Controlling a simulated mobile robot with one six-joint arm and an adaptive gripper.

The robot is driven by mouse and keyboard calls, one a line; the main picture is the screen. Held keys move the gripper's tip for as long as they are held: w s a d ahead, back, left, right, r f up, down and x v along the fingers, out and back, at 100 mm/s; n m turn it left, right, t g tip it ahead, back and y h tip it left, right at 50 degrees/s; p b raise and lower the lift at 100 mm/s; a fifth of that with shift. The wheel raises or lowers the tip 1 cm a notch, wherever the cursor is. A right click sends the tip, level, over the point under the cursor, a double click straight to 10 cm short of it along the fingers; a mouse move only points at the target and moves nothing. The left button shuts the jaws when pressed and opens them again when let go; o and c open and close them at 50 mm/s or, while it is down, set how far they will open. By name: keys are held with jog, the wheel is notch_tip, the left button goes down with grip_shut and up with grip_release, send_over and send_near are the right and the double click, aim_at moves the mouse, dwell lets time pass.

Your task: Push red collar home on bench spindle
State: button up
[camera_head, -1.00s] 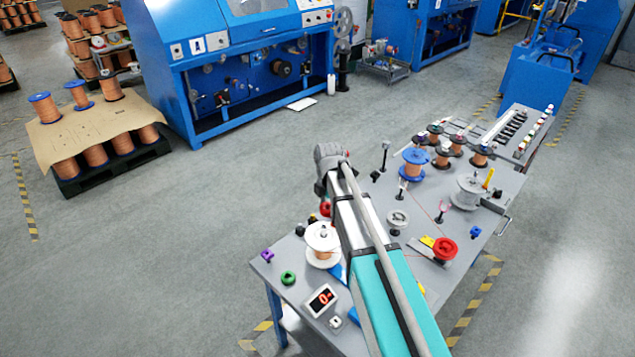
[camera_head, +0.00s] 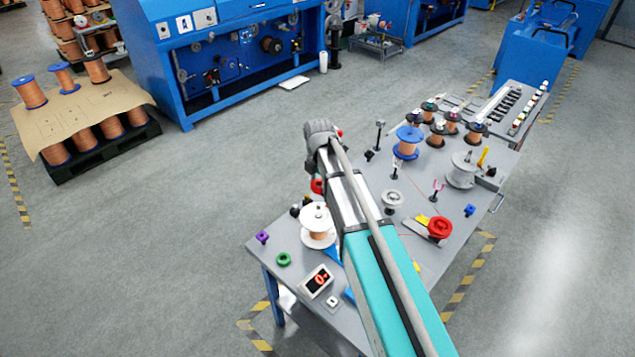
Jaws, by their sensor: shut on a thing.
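My arm reaches out over the grey bench (camera_head: 275,243), and its wrist is at the bench's far left edge. My gripper (camera_head: 314,172) points down below the wrist, dark and small, and its fingers are mostly hidden by the arm. A red piece, apparently the red collar (camera_head: 317,186), shows at its lower end, just left of the arm, and the gripper is shut on it. The arm covers the right side of this piece. The spindle under it cannot be made out, nor can how far the collar sits on it.
A white-flanged copper spool (camera_head: 317,217) stands close below the gripper. A red reel (camera_head: 439,228) and a blue spool (camera_head: 408,142) stand right of the arm.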

jog(key=b, duration=0.6)
send_over(319, 210)
jog(key=w, duration=0.1)
jog(key=shift+f, duration=3)
jog(key=shift+f+b, duration=3.35)
jog(key=shift+f, duration=0.15)
dwell(0.5)
jog(key=o, duration=1.1)
jog(key=shift+c, duration=0.2)
